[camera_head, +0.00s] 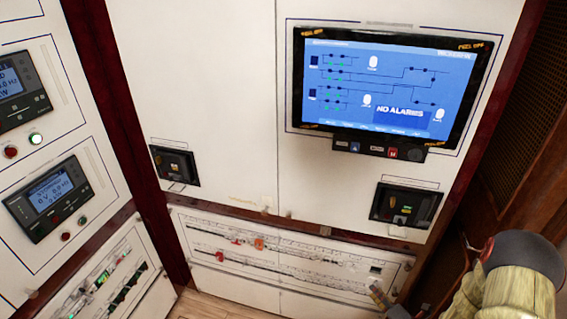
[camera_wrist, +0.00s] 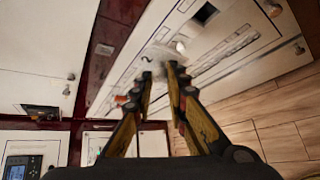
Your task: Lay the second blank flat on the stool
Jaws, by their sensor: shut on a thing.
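My gripper (camera_wrist: 163,72) points at the low white breaker panel in the wrist view. Its two yellow-and-black fingers are close together, with a narrow gap at the tips. A small pale grey piece (camera_wrist: 163,53), which looks like the blank, shows at the fingertips. It is blurred, and I cannot tell whether it is clear of the panel. In the head view part of my gripper (camera_head: 380,296) shows at the bottom edge, in front of the panel's right end. No stool is in either view.
The low breaker panel (camera_head: 290,262) has rows with orange-red parts and a dark opening (camera_head: 376,269). Above it are white cabinet doors and a blue screen (camera_head: 385,88) reading NO ALARMS. Control panels (camera_head: 48,198) stand at the left. Wooden floor (camera_wrist: 270,125) lies open at the right in the wrist view.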

